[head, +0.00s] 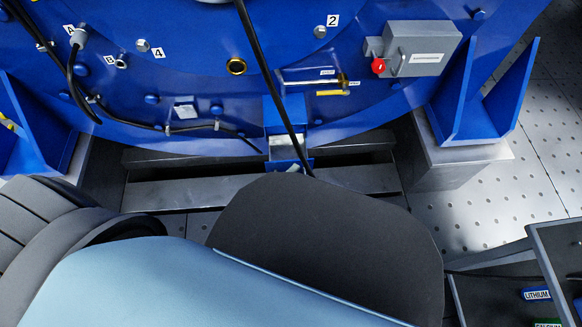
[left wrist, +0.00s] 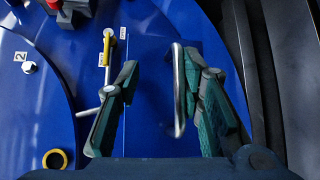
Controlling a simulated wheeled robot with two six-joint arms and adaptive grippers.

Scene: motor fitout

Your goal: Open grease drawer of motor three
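The blue motor housing (head: 200,105) fills the top of the head view and also shows in the left wrist view (left wrist: 75,140). A curved metal bar handle (left wrist: 179,90) stands on its blue face in the left wrist view. My left gripper (left wrist: 165,105) is open, with one dark green finger on each side of this handle. I see a gap between the handle and the left finger; contact with the right finger is unclear. In the head view my own arm hides the left gripper. My right gripper is not in view.
A valve with a yellow lever (head: 335,92) and a brass port (head: 236,67) sit near the handle. A grey box (head: 420,50) with a red button (head: 378,66) is to the right. A black cable (head: 258,50) hangs down the front. Bins (head: 545,270) stand lower right.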

